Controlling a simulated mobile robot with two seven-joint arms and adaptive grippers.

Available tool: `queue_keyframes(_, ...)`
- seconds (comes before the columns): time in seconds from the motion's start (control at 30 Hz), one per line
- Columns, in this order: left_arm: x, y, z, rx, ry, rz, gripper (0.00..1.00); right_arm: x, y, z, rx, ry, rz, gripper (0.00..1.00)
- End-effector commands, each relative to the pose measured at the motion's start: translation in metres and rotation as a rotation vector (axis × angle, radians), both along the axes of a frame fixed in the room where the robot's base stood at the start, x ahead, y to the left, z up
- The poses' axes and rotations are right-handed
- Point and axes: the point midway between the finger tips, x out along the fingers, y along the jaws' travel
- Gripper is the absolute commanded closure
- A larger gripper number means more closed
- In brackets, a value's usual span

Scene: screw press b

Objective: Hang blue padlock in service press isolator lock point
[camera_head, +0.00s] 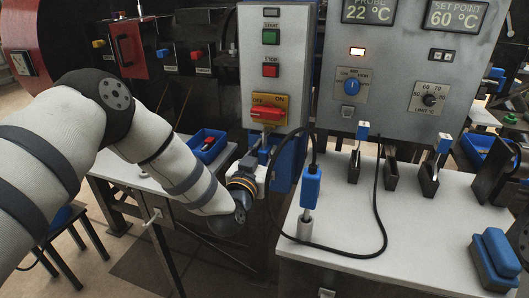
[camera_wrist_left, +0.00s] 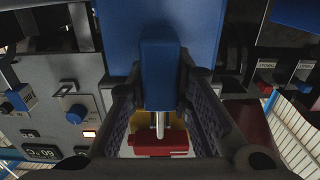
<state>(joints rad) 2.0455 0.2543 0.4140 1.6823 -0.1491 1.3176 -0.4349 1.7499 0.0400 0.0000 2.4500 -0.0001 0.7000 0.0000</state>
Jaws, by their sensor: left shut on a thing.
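The blue padlock (camera_wrist_left: 160,70) is between the fingers of my left gripper (camera_wrist_left: 163,105), which is shut on it. Its metal shackle (camera_wrist_left: 160,124) points to the red isolator handle (camera_wrist_left: 158,142) and overlaps it in the left wrist view; I cannot tell whether it passes through the lock point. In the head view the red handle (camera_head: 267,113) sits on a yellow plate (camera_head: 279,99) low on the grey control box. My left gripper (camera_head: 265,149) is just below the plate. The padlock is mostly hidden there. My right gripper is not in view.
The grey control box (camera_head: 298,50) has green and red buttons above the isolator. A blue probe (camera_head: 310,187) with a looping black cable stands on the bench (camera_head: 340,215) to the right. A blue tray (camera_head: 208,145) is behind my left arm.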

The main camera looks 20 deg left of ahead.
Motion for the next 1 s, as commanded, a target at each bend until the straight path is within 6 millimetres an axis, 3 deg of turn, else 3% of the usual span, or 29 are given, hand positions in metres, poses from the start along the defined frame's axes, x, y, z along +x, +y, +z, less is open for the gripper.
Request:
queue_keyframes(0.23,0.0,0.0,0.002,0.0,-0.004,0.001,1.0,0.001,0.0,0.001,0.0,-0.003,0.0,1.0)
queue_keyframes(0.27,0.0,0.0,0.002,0.0,-0.004,0.001,0.76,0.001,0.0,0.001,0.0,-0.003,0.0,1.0)
queue_keyframes(0.33,0.0,0.0,0.002,0.0,-0.004,0.001,0.6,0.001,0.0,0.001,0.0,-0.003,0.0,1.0)
queue_keyframes(0.37,0.0,0.0,0.002,0.0,-0.003,0.001,0.57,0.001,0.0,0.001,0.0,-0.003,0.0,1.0)
queue_keyframes(0.7,-0.007,0.0,0.001,0.0,0.0,0.0,0.57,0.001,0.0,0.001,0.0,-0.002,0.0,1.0)
queue_keyframes(1.0,-0.083,0.002,0.0,0.001,0.003,-0.002,0.57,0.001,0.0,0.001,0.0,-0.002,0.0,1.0)
